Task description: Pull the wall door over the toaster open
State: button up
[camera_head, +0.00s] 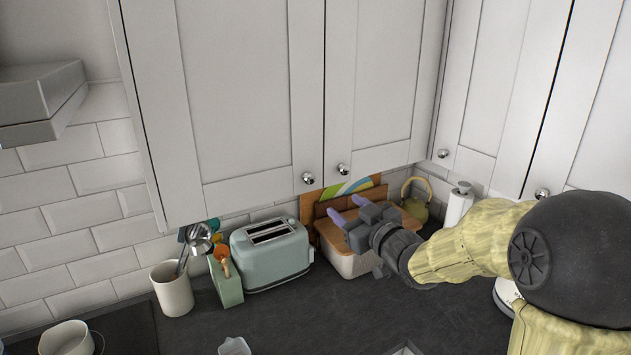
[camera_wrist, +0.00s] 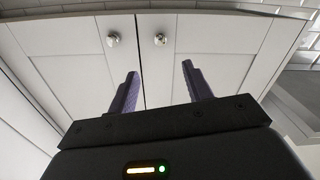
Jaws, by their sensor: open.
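The wall door over the toaster (camera_head: 235,90) is the left one of a white pair and looks shut. Its round silver knob (camera_head: 308,178) sits at its lower right corner. The wrist view looks upside down, so this door (camera_wrist: 215,70) is on the right there, with its knob (camera_wrist: 160,39) near the top. The pale green toaster (camera_head: 270,253) stands on the worktop below. My gripper (camera_head: 345,208) is open and empty, with purple fingers, appearing below and right of the knob. In the wrist view the fingertips (camera_wrist: 160,70) point toward the doors, apart from the knob.
The neighbouring door (camera_head: 372,80) has its own knob (camera_head: 343,170) close by. A wooden-lidded bread bin (camera_head: 345,262) and boards stand behind and below my gripper. A utensil crock (camera_head: 172,290) is left of the toaster. More cabinets (camera_head: 500,80) fill the right.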

aim_at(312, 181)
jog(key=p+x, duration=0.5)
jog(key=x, duration=0.8)
jog(key=shift+a+r+p, duration=0.1)
jog(key=shift+r+p, duration=0.05)
jog(key=shift+p, duration=0.2)
jog(key=shift+w+a, duration=0.3)
jog(key=shift+w, duration=0.25)
grip_shut()
